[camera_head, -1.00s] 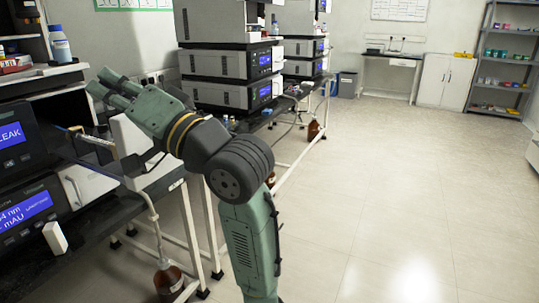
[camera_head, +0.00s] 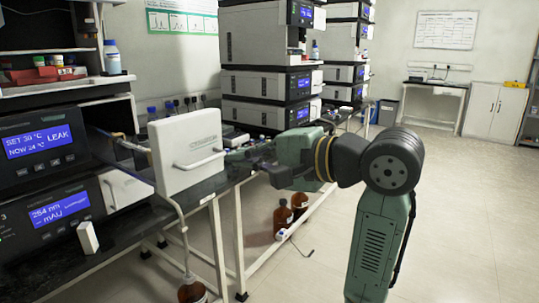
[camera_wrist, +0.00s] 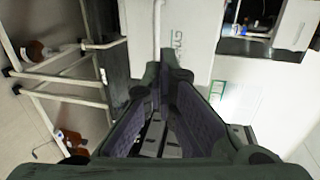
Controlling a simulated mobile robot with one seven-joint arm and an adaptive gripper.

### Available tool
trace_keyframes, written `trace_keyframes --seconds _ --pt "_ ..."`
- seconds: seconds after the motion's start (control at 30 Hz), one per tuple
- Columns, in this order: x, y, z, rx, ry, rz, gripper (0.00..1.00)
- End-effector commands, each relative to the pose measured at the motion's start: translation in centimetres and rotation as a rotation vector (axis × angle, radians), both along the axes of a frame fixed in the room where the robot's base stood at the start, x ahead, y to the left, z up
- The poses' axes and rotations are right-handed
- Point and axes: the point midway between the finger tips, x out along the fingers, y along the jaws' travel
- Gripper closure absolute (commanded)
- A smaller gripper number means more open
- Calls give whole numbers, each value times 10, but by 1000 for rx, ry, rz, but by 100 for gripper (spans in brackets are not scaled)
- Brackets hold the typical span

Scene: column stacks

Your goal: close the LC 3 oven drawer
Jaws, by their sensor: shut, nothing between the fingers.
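The LC 3 oven drawer (camera_head: 186,128) is pulled out from the dark oven unit (camera_head: 42,141), whose blue screen reads SET 30 °C, NOW 24 °C, LEAK. Its white front panel carries a bar handle (camera_head: 200,160). My gripper (camera_head: 232,157) is shut and empty, pointing left at the drawer front, close to the handle side. Whether it touches cannot be told. In the wrist view the shut fingertips (camera_wrist: 164,76) point at the white front panel (camera_wrist: 187,42), with the handle (camera_wrist: 157,18) above them in the picture.
Below the oven is a detector unit (camera_head: 60,205) reading 254 nm mAU. A small white block (camera_head: 88,238) stands out at its front. Brown bottles (camera_head: 283,217) stand under the benches. Stacked instruments (camera_head: 265,95) stand behind. The floor at right is clear.

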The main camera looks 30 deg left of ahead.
Motion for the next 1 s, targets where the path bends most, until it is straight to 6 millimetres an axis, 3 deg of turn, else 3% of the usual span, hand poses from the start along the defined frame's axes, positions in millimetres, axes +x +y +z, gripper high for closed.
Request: trace_keyframes --seconds 0.1,0.3,1.0 --pt "1 24 -5 -1 4 3 100" --pt "3 48 -10 0 3 1 100" --pt "4 66 -11 0 1 2 100"
